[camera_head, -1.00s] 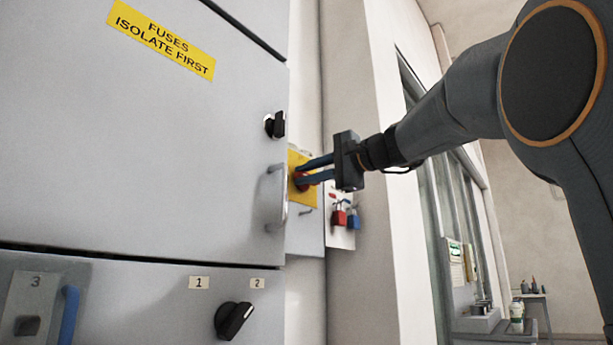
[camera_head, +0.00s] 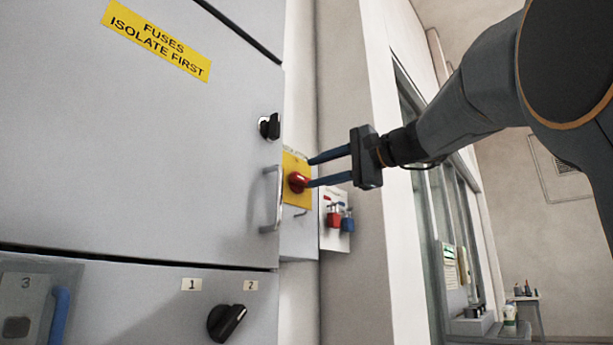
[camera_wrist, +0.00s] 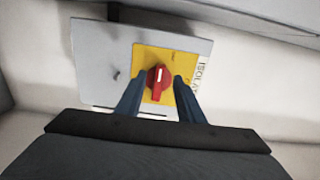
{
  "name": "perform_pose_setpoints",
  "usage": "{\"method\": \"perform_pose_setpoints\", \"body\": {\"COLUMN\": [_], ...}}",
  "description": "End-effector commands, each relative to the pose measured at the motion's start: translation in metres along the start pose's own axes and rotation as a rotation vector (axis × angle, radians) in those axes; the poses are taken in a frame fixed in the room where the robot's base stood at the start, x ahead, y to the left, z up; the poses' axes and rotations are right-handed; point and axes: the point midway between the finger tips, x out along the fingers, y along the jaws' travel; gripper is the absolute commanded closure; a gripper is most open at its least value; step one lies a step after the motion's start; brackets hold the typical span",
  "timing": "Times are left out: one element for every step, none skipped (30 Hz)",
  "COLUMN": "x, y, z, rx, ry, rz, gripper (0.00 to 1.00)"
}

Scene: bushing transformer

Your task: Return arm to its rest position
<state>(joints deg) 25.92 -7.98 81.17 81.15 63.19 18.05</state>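My gripper (camera_head: 311,172) is at the middle of the head view, its two blue fingers spread apart and pointing left. A red rotary knob (camera_head: 297,182) on a yellow plate (camera_head: 293,196) is just beyond the fingertips. In the wrist view the red knob (camera_wrist: 158,79) appears between the ends of the open fingers (camera_wrist: 157,90), with its white mark running along its grip. The fingers look clear of the knob, and nothing is held. My arm reaches in from the upper right.
A grey cabinet (camera_head: 140,150) with a yellow fuses label, a black latch (camera_head: 269,126) and a door handle (camera_head: 271,200) fills the left. Red and blue padlocks (camera_head: 340,217) hang on a white board right of the knob. A window and small table are farther right.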

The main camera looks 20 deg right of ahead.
Motion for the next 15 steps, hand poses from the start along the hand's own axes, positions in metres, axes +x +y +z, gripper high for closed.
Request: {"method": "perform_pose_setpoints", "body": {"x": [-0.007, -0.011, -0.014, -0.016, -0.018, -0.02, -0.021, -0.021, -0.022, -0.022, -0.022, -0.022, -0.022, -0.022, -0.022], "y": [-0.001, 0.0, 0.0, 0.0, 0.0, 0.0, 0.0, 0.0, 0.0, 0.0, 0.0, 0.0, 0.0, 0.0, 0.0], "z": [0.0, -0.001, -0.001, 0.0, 0.0, 0.0, 0.0, 0.0, 0.0, 0.0, 0.0, 0.0, 0.0, 0.0, 0.0], "rx": [-0.001, -0.001, 0.0, 0.0, 0.0, 0.0, 0.0, 0.0, 0.0, 0.0, 0.0, 0.0, 0.0, 0.0, 0.0], "ry": [0.002, 0.002, 0.002, 0.0, 0.0, 0.0, 0.0, 0.0, 0.0, -0.001, -0.001, -0.001, -0.001, -0.001, -0.001], "rz": [0.0, -0.001, -0.001, 0.0, 0.0, 0.0, 0.0, 0.0, 0.0, 0.0, 0.0, 0.0, 0.0, 0.0, 0.0], "gripper": [0.66, 0.66, 0.66, 0.66, 0.66, 0.66, 0.66, 0.66, 0.66, 0.66, 0.66, 0.66, 0.66, 0.66, 0.66]}}
